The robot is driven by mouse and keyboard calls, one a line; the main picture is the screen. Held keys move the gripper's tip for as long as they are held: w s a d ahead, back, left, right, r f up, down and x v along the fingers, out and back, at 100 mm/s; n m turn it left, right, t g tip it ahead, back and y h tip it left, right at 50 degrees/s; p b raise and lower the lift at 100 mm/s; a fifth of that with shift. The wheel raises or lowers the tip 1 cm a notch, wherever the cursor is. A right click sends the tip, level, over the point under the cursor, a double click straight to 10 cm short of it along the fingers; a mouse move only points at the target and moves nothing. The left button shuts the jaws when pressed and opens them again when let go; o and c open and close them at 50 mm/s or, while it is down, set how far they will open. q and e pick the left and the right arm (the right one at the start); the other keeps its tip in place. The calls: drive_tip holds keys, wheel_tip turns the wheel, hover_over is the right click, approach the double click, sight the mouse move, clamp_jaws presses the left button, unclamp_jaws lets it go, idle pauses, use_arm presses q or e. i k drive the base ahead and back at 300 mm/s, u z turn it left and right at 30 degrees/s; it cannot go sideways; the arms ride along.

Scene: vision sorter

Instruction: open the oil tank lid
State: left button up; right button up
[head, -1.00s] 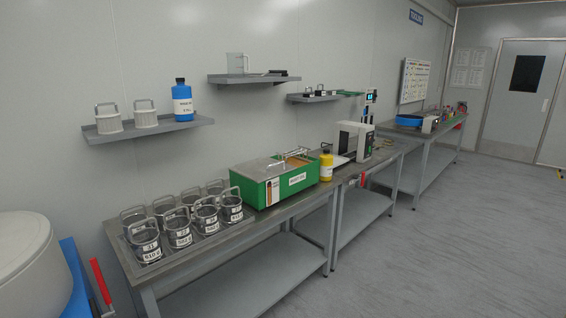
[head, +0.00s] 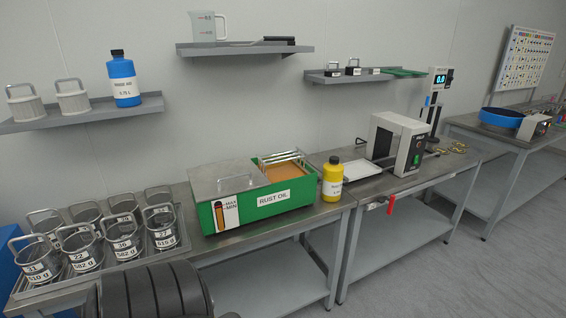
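The oil tank (head: 284,206) is a green box labelled RUST OIL on the metal workbench, with a MAX/MIN level gauge on its front left. A grey metal lid (head: 215,186) with a bar handle lies flat over its left part. The right part is uncovered and shows brown-orange oil (head: 280,172), with metal rails along the back right. Neither of my grippers is in view. A dark ribbed part at the bottom edge looks like my own arm.
A yellow bottle (head: 332,180) stands close to the tank's right end. Several labelled metal baskets (head: 160,226) stand in a tray to its left. A wall shelf (head: 240,49) hangs above the tank. A white and black machine (head: 397,143) stands further right.

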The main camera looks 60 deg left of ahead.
sight(210, 182)
drive_tip(key=i, duration=1.1)
drive_tip(key=u, duration=2.75)
